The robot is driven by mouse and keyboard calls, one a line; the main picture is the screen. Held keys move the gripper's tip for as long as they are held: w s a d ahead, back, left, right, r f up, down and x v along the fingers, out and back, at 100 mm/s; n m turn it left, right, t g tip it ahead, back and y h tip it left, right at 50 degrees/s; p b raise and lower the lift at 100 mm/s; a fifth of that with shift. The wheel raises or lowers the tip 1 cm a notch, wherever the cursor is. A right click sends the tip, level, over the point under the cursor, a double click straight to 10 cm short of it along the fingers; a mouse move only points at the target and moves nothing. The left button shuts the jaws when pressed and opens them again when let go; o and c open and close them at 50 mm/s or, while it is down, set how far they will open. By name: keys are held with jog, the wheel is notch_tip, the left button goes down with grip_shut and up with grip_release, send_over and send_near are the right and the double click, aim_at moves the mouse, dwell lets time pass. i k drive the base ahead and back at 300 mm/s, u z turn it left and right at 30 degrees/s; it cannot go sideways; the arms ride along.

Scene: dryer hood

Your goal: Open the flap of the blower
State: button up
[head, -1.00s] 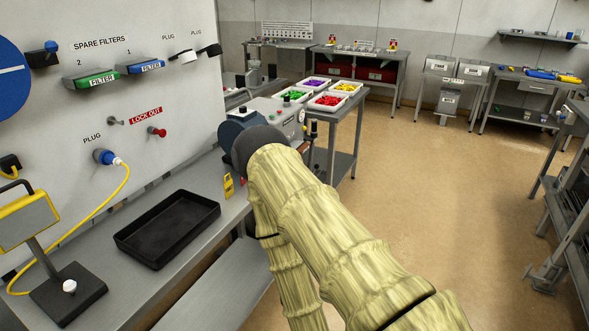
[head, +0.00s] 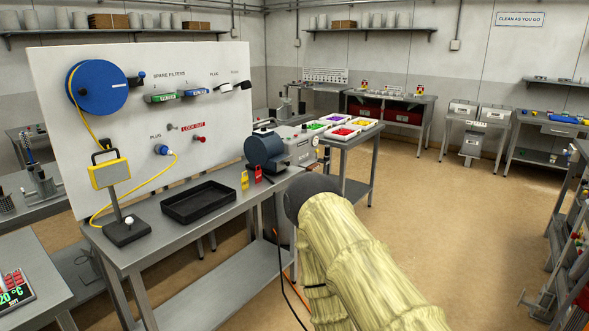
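A machine with a dark blue drum (head: 264,152) and a grey box body (head: 298,147) stands at the right end of the bench; it may be the blower. No flap can be made out on it, and my arm's dark joint stands in front of its lower right side in this view. My arm reaches up from the bottom right to that joint and folds back down. My gripper is not in view, so its state and its distance to the machine cannot be seen.
The bench (head: 150,258) also holds a black tray (head: 198,202), a yellow lamp-like unit (head: 109,172) on a stand, and yellow (head: 244,180) and red (head: 258,173) tags. A white panel (head: 205,118) rises behind. A side table (head: 350,142) holds coloured bins.

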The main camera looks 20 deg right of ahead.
aim_at(281, 164)
jog(key=z, duration=0.6)
jog(key=i, duration=1.65)
jog(key=z, duration=1.75)
jog(key=i, duration=1.2)
jog(key=u, duration=2.8)
